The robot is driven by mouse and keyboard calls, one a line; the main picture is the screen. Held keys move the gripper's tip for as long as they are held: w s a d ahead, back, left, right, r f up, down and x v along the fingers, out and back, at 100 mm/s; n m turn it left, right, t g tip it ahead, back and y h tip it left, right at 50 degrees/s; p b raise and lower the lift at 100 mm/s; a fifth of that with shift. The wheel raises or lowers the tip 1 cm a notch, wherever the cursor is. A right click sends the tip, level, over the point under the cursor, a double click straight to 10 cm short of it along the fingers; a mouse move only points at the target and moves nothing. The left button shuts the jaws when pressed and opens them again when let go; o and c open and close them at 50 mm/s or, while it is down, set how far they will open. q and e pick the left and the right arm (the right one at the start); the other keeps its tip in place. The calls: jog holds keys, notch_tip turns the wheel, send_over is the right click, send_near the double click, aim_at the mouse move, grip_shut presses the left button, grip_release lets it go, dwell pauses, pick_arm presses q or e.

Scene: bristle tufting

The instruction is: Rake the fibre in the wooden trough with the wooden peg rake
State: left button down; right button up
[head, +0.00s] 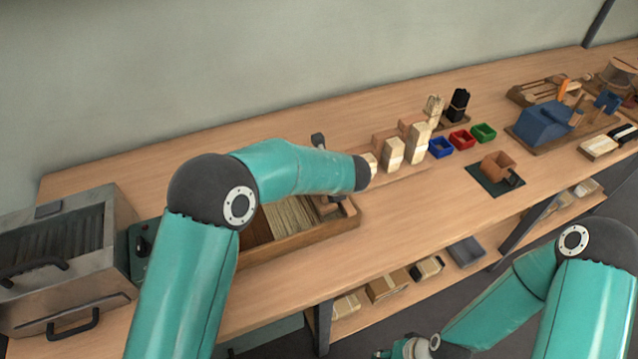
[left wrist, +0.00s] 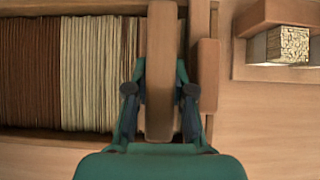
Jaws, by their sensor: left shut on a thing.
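The wooden trough (head: 305,238) stands on the bench, partly behind my left arm. It holds fibre (head: 290,216) in brown and pale bands; in the left wrist view the pale fibre (left wrist: 90,75) lies left of my gripper, with dark brown fibre further left. My left gripper (left wrist: 160,100) is shut on a wooden bar, which I take to be the peg rake (left wrist: 160,65), at the right end of the fibre. The rake's pegs are hidden, so I cannot tell whether they touch the fibre.
A metal machine with handles (head: 65,262) stands left of the trough. Right of it are bundled blocks (head: 392,153), small blue (head: 440,147), red and green boxes, and a brown holder on a dark mat (head: 484,181). The bench front right of the trough is clear.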

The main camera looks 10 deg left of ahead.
pick_arm(q)
jog(key=s+a+b, duration=0.1)
jog(key=s+a, duration=0.1)
jog(key=a, duration=0.1)
jog(key=s+a+b, duration=0.2)
jog(key=a, duration=0.2)
jog(key=s+a+b, duration=0.2)
jog(key=a, duration=0.1)
jog(key=shift+s+a, duration=0.15)
jog(key=shift+a, duration=0.05)
jog(key=s+a+b, duration=0.1)
jog(key=s+a, duration=0.2)
jog(key=a, duration=0.2)
jog(key=s+a+b, duration=0.1)
jog(key=s+a, duration=0.2)
jog(key=a, duration=0.2)
jog(key=s+a+b, duration=0.1)
jog(key=s+a, duration=0.2)
jog(key=a, duration=0.1)
jog(key=shift+s+a, duration=0.1)
jog(key=shift+a, duration=0.3)
jog(key=shift+d, duration=0.15)
jog(key=shift+w+d, duration=0.5)
jog(key=shift+d, duration=0.25)
jog(key=shift+w+d, duration=0.5)
jog(key=shift+d, duration=0.2)
jog(key=shift+s+a, duration=0.5)
jog(key=shift+a, duration=0.3)
jog(key=shift+s+a, duration=0.45)
jog(key=shift+a, duration=0.35)
